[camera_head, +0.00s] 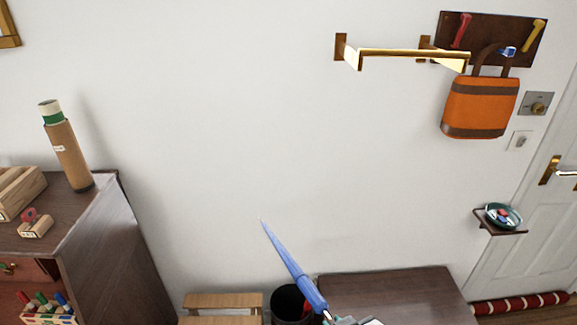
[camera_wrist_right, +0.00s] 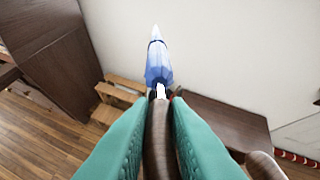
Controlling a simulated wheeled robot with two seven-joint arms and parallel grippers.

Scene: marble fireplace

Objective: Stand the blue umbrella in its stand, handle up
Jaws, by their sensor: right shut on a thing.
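The blue umbrella (camera_head: 294,269) is in my right gripper (camera_head: 345,321), at the bottom edge of the head view. It is tilted, with its thin tip pointing up and left. In the right wrist view, the teal fingers of my right gripper (camera_wrist_right: 158,110) are shut on the brown curved handle (camera_wrist_right: 157,145), and the blue canopy (camera_wrist_right: 158,65) points away from them. The dark round stand (camera_head: 284,302) is on the floor by the wall, partly behind the umbrella; its lower part is cut off by the frame. My left gripper is out of view.
A wooden step (camera_head: 222,300) is left of the stand and a dark bench (camera_head: 390,292) is right of it. A dark cabinet (camera_head: 115,255) stands farther left. A gold rail (camera_head: 405,53) and an orange bag (camera_head: 480,107) hang on the wall. The wall's middle is clear.

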